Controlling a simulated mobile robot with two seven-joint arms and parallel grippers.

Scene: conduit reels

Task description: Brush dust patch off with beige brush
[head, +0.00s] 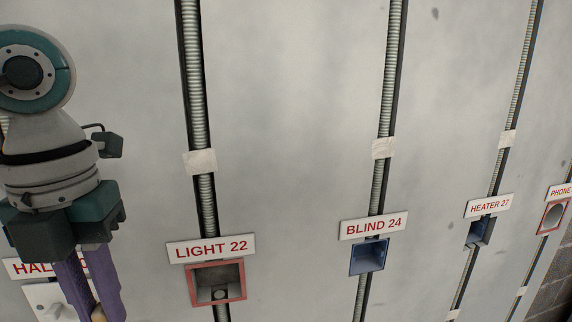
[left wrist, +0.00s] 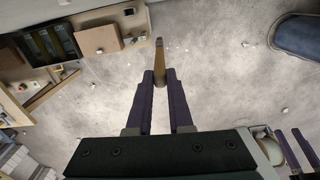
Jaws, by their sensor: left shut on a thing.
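My left gripper (head: 98,300) hangs at the left of the head view, purple fingers pointing down in front of the wall. In the left wrist view it (left wrist: 160,78) is shut on a thin tan piece, which I take for the beige brush (left wrist: 159,58), jutting out past the fingertips. A small tan bit of it shows at the bottom edge of the head view. Its bristles cannot be made out. No clear dust patch can be told apart on the mottled wall. Purple fingers of my right gripper (left wrist: 297,148) show at the right edge of the left wrist view, partly cut off.
The pale wall (head: 290,130) carries ribbed conduits and labelled boxes: LIGHT 22 (head: 211,249), BLIND 24 (head: 373,226), HEATER 27 (head: 489,207) and PHONE. A HALL label is partly behind my left gripper. The left wrist view shows a littered floor (left wrist: 215,80) and a dark blue object (left wrist: 300,38).

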